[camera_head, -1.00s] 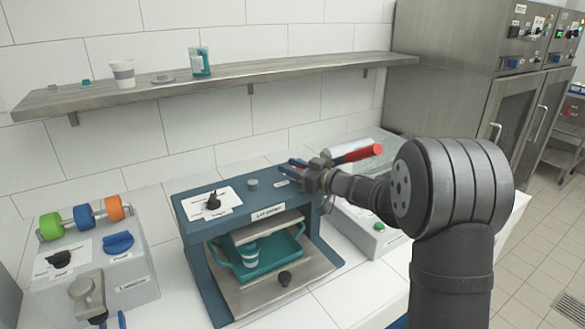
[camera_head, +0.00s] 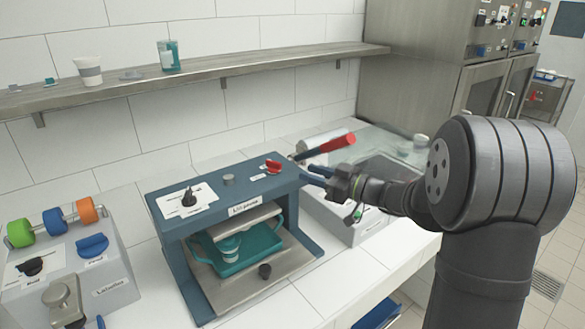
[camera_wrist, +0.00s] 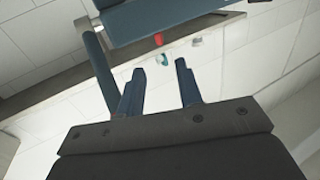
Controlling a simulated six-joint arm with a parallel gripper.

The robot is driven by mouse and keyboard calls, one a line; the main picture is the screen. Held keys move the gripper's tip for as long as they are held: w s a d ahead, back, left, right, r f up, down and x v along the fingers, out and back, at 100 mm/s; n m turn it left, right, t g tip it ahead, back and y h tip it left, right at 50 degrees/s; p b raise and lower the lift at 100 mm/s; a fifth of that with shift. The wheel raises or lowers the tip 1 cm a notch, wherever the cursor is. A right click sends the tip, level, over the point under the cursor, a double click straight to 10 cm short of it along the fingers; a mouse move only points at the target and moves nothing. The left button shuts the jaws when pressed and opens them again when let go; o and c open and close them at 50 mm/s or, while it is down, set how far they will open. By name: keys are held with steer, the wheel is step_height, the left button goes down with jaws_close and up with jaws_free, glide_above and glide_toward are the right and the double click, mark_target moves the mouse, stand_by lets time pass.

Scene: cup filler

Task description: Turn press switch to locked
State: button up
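The blue press (camera_head: 228,178) stands on the counter. On its top beam, a black knob (camera_head: 189,197) sits on a white label plate at the left, and a red knob (camera_head: 273,166) sits near the right end. The label text is too small to read, so I cannot tell which position either knob marks. My gripper (camera_head: 310,175) is just right of the red knob, apart from it, at the press's right edge. In the wrist view the two blue fingers (camera_wrist: 160,88) are spread with nothing between them.
A teal tray (camera_head: 262,257) with a striped cup (camera_head: 229,247) is inside the press. A grey box with a red-handled lever (camera_head: 338,143) stands to the right. Another grey machine (camera_head: 70,278) with coloured rings stands left. A shelf (camera_head: 200,77) runs along the wall behind.

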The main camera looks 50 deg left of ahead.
steer(key=shift+v, duration=1.65)
steer(key=shift+o, duration=0.5)
